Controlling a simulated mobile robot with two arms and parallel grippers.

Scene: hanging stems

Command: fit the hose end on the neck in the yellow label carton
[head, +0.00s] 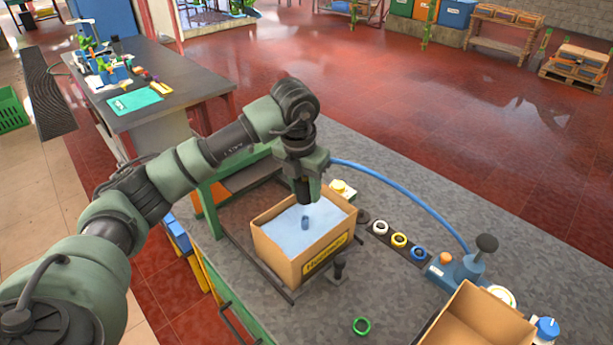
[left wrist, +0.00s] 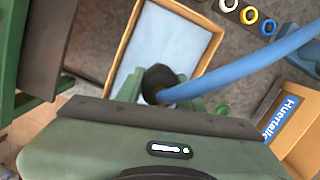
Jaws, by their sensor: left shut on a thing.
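The open carton with the yellow label (head: 325,257) stands on the grey bench in the head view; its rim also shows in the left wrist view (left wrist: 212,62). It holds a pale blue filling, with a small blue neck (head: 305,223) standing up near its middle. My left gripper (head: 307,178) is above the carton, shut on the dark hose end (head: 303,193), which points down above the neck, seemingly apart from it. In the left wrist view the dark hose end (left wrist: 158,78) covers part of the carton; the neck is not seen there. My right gripper is not in view.
The blue hose (head: 420,203) arcs right to a blue pump (head: 462,272). White, yellow and blue rings (head: 399,240) lie on a dark strip beside the carton. A dark post (head: 339,266) stands before it. A second open carton (head: 478,322) and a green ring (head: 361,326) are nearer.

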